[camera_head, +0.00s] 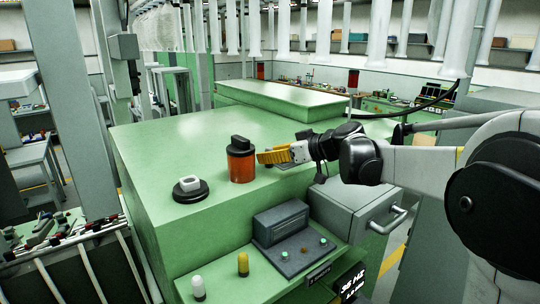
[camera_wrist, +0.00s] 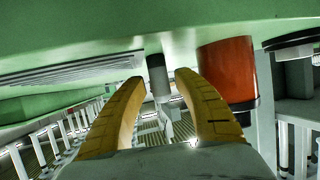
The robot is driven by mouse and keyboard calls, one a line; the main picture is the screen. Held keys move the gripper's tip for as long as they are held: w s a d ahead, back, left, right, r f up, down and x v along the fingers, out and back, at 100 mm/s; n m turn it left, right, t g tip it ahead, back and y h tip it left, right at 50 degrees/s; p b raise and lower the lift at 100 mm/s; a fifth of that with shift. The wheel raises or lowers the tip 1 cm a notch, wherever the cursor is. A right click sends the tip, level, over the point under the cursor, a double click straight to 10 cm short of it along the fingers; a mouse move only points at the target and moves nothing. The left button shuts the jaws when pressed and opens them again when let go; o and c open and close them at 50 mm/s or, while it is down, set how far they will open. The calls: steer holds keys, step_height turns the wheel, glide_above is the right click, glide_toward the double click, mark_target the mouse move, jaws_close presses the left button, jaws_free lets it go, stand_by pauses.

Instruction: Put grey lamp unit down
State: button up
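A small grey cylinder with a dark band, likely the grey lamp unit (camera_wrist: 158,78), shows between and beyond my fingertips in the wrist view. It seems to stand on the green top, which appears upside down there; I cannot tell whether it touches the top. I cannot make it out in the head view. My gripper (camera_head: 264,157) is low over the green bench (camera_head: 170,150), pointing left. In the wrist view its two yellow fingers (camera_wrist: 160,77) are apart, with a narrow gap visible beside the grey cylinder.
An orange canister with a black lid (camera_head: 241,164) stands close to my fingertips; it also shows in the wrist view (camera_wrist: 229,70). A black disc with a white ring (camera_head: 190,190) lies to its left. A grey console (camera_head: 283,222) is in front. The bench's far left is clear.

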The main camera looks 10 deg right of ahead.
steer(key=b+v, duration=0.3)
steer(key=v, duration=0.9)
steer(key=s+a+f+m+g+h, duration=0.2)
steer(key=s+a+f, duration=0.2)
steer(key=s+f, duration=0.25)
steer(key=s+a+f+m+g+h, duration=0.1)
steer(key=s+a+f, duration=0.4)
steer(key=s, duration=0.2)
steer(key=s+d+f+m+h, duration=0.2)
steer(key=s+f+m+h, duration=0.2)
steer(key=s+f, duration=0.6)
steer(key=s+h, duration=0.1)
steer(key=s, duration=0.2)
steer(key=shift+s+d+f+g, duration=0.2)
steer(key=shift+s+f+g, duration=0.05)
steer(key=shift+f+g, duration=0.1)
step_height(320, 180, down, 38)
steer(key=b, duration=3.7)
steer(key=shift+b, duration=0.4)
